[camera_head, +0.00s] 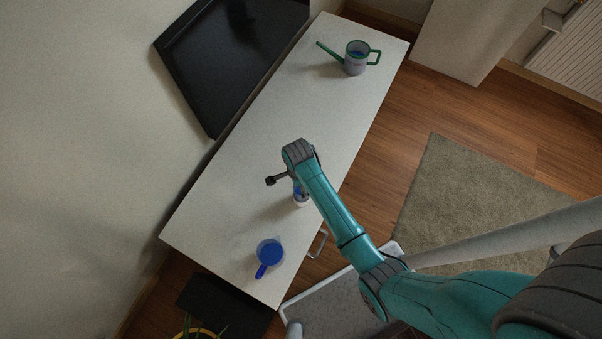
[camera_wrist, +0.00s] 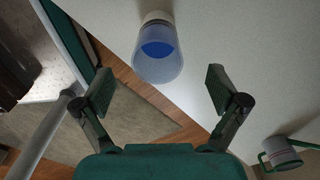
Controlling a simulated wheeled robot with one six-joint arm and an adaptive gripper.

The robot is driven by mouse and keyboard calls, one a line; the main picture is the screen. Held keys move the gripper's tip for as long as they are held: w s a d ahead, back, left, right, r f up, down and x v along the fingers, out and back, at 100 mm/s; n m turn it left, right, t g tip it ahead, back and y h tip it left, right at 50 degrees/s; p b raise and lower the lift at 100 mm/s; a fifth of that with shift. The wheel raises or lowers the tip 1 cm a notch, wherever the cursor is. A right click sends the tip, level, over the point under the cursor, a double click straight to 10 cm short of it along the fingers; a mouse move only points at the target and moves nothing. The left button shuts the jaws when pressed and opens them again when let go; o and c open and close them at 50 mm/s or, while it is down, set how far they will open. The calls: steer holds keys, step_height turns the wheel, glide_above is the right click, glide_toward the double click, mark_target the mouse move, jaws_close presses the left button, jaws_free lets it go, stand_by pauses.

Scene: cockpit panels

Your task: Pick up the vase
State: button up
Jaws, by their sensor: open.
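The vase (camera_wrist: 157,62) is a translucent pale-blue vessel with a darker blue patch and a whitish foot. It stands on the white table (camera_wrist: 230,40). In the wrist view it is centred ahead of my gripper (camera_wrist: 160,90), whose two fingers are spread wide, empty and apart from it. In the head view my arm partly covers the vase (camera_head: 301,198), which shows as a small blue and white piece under the wrist.
A blue mug (camera_head: 270,252) with a handle stands near the table's lower end. A watering can (camera_head: 356,58) with a green spout and handle is at the far end. A black screen (camera_head: 232,55) is along the wall side. The tabletop between is clear.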

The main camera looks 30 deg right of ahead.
step_height(320, 180, down, 3)
steer(key=shift+r, duration=0.15)
steer(key=shift+s+d+f, duration=0.1)
steer(key=shift+d+f, duration=0.05)
steer(key=shift+f, duration=0.75)
steer(key=shift+s+d+f, duration=0.1)
steer(key=shift+d+f, duration=0.1)
steer(key=shift+f, duration=0.65)
steer(key=shift+s+d+f, duration=0.1)
steer(key=shift+d+f, duration=0.05)
steer(key=shift+f, duration=0.75)
steer(key=c, duration=1.6)
steer(key=shift+r, duration=0.1)
